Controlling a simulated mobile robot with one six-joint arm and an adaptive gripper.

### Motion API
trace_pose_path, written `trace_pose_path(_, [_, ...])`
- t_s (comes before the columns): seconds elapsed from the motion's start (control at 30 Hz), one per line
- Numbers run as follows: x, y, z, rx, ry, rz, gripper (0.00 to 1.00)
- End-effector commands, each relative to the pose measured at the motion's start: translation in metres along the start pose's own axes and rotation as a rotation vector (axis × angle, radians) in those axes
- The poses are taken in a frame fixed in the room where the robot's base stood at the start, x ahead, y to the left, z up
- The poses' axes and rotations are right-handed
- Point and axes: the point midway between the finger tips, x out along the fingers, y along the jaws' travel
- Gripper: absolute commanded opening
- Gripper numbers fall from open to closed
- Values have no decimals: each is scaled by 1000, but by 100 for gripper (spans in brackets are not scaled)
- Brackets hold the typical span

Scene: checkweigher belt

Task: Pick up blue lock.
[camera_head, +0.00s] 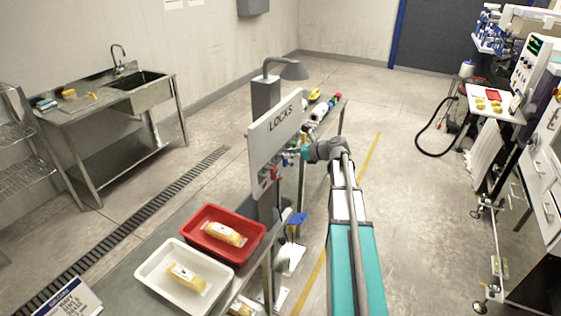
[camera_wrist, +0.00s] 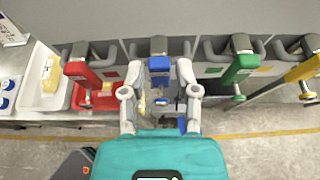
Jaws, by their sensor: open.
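The blue lock (camera_wrist: 159,66) hangs from a dark hook on the lock board, near the middle of the wrist view. My gripper (camera_wrist: 160,92) is open, with one finger on each side of the blue lock's lower part in the picture. I cannot tell whether the fingers touch it, and nothing is seen gripped. In the head view, my gripper (camera_head: 305,151) is at the right side of the board marked LOCKS (camera_head: 275,127). The blue lock is hard to make out there.
A red lock (camera_wrist: 79,70) hangs to the left; a green lock (camera_wrist: 238,68) and a yellow lock (camera_wrist: 303,70) hang to the right. A red tray (camera_head: 254,244) and a white tray (camera_head: 146,270) stand in front of the board. Open floor lies to the right.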

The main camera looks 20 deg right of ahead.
Motion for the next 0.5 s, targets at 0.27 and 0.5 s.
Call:
trace_pose_path(0.27, [34, 0, -1, 0, 0, 1, 41])
trace_pose_path(0.5, [40, 1, 1, 0, 0, 0, 41])
